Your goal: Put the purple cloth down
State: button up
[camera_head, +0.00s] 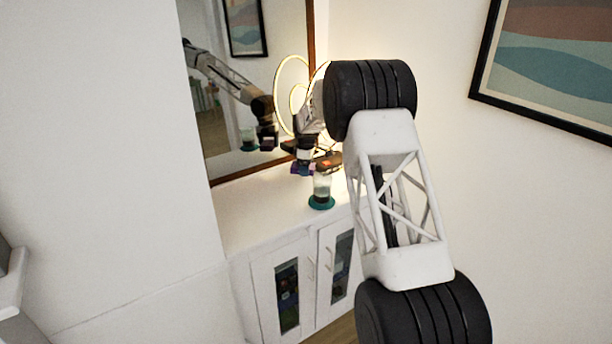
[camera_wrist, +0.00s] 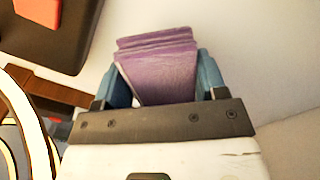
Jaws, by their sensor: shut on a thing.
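The purple cloth (camera_wrist: 158,72) is a folded, layered pad held between the two blue fingers of my gripper (camera_wrist: 160,88) in the wrist view. My gripper is shut on it. In the head view my gripper (camera_head: 304,163) is low over the white cabinet top, near the mirror, and a small bit of the purple cloth (camera_head: 296,168) shows beside it. My arm and gripper hide most of the cloth there. I cannot tell whether the cloth touches the cabinet top.
The white cabinet (camera_head: 262,228) has bare top at its left and front. A clear jar (camera_head: 322,187) stands on a teal coaster (camera_head: 321,204) close to my gripper. A dark object with a red patch (camera_wrist: 72,38) is near the cloth. A glowing ring lamp (camera_head: 278,88) and mirror (camera_head: 226,120) stand behind.

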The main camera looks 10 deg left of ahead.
aim_at(306, 180)
dwell(0.3)
jog(key=shift+f, duration=1.8)
jog(key=shift+f, duration=0.15)
jog(key=o, duration=0.9)
jog(key=shift+r, duration=3.95)
jog(key=shift+d+r, duration=0.1)
